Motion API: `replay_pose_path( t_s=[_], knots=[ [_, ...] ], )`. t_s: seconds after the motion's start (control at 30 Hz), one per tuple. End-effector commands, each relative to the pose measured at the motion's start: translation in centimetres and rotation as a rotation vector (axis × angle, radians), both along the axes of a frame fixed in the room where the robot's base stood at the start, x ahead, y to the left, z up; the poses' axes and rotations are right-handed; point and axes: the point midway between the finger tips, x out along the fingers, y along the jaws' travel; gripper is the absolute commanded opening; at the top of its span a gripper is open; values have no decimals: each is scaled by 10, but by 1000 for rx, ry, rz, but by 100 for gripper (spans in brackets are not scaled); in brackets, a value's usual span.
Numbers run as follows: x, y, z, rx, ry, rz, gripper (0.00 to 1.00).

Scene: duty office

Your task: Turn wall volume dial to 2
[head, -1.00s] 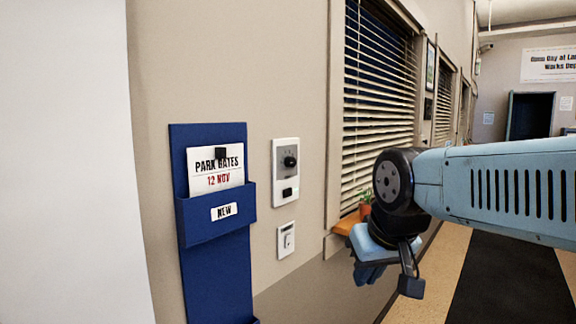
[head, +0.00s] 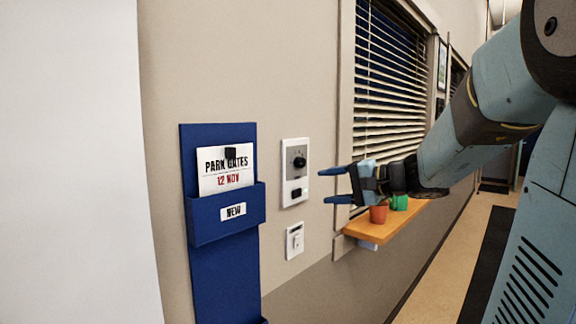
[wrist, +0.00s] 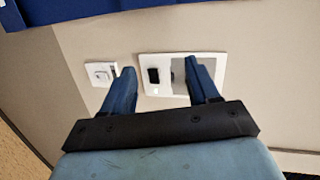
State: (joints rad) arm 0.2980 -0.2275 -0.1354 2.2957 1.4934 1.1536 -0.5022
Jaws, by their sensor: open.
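The wall volume dial (head: 300,161) is a black round knob on a grey face in the upper part of a white wall plate (head: 294,200). A small dark display (head: 297,194) sits below the knob. My gripper (head: 326,186) is open and empty, to the right of the plate, with its blue fingers pointing left toward it. In the wrist view the two fingers (wrist: 160,72) spread in front of the plate (wrist: 210,62), with the display (wrist: 153,75) between them. The right finger hides much of the dial area there. The number the knob points to is too small to read.
A white switch (head: 295,241) is on the wall below the plate. A blue document holder (head: 195,270) hangs at left.

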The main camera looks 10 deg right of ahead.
Motion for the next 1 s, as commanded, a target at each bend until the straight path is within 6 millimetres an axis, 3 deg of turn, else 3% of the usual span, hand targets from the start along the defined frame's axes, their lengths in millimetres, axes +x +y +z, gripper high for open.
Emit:
replay_pose_path(
  t_s=[0.1,0.2,0.37,0.57,1.0],
  knots=[
    [26,-32,12,102,-63,-90,60],
    [40,-51,20,156,-107,-143,60],
    [49,-63,26,189,-138,-179,60],
    [64,-52,26,192,-139,-179,60],
    [125,-8,26,192,-138,-179,60]
  ],
)
